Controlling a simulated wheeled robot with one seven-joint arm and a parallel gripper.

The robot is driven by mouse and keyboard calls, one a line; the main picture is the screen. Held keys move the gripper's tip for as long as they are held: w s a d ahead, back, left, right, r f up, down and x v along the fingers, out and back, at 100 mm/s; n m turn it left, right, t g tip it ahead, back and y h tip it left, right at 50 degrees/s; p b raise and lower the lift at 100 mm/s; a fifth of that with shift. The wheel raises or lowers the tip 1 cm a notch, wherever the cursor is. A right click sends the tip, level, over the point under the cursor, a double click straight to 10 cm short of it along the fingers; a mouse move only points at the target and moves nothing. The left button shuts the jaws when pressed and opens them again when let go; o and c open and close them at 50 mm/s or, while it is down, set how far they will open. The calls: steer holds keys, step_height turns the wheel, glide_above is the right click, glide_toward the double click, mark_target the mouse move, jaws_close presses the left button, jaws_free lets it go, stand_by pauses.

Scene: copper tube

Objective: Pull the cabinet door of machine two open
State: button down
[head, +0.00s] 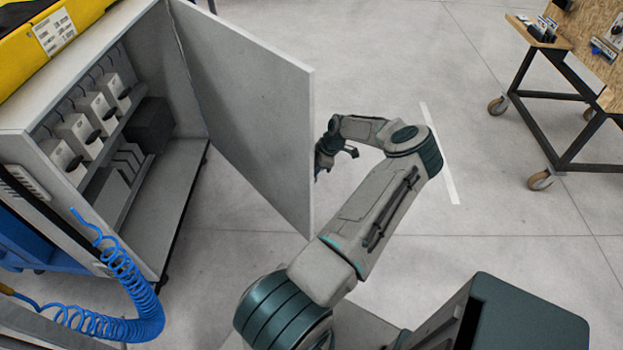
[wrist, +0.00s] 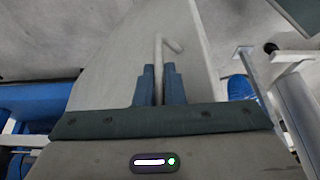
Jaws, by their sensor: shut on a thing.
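The cabinet door (head: 245,110) of the machine on the left stands wide open in the head view, swung out from the cabinet (head: 55,155). My gripper (head: 322,158) is at the door's outer side near its free edge, partly hidden behind the door. In the wrist view my gripper (wrist: 160,88) has its two blue fingers close together around a thin light handle (wrist: 158,55) on the door (wrist: 115,75). The handle's bent end shows beyond the fingertips.
Inside the cabinet are several grey-white units (head: 90,110) on a shelf. A coiled blue hose (head: 130,290) hangs at the lower left. A wheeled workbench (head: 560,75) stands at the upper right. The floor between door and workbench is clear.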

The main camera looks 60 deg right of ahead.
steer(key=shift+s+d+b, duration=0.15)
steer(key=shift+d+b, duration=0.15)
steer(key=shift+d, duration=0.45)
steer(key=c, duration=1.5)
jaws_free()
steer(key=b+v, duration=0.1)
steer(key=v, duration=1.2)
steer(key=shift+d+r, duration=0.1)
steer(key=shift+r, duration=0.3)
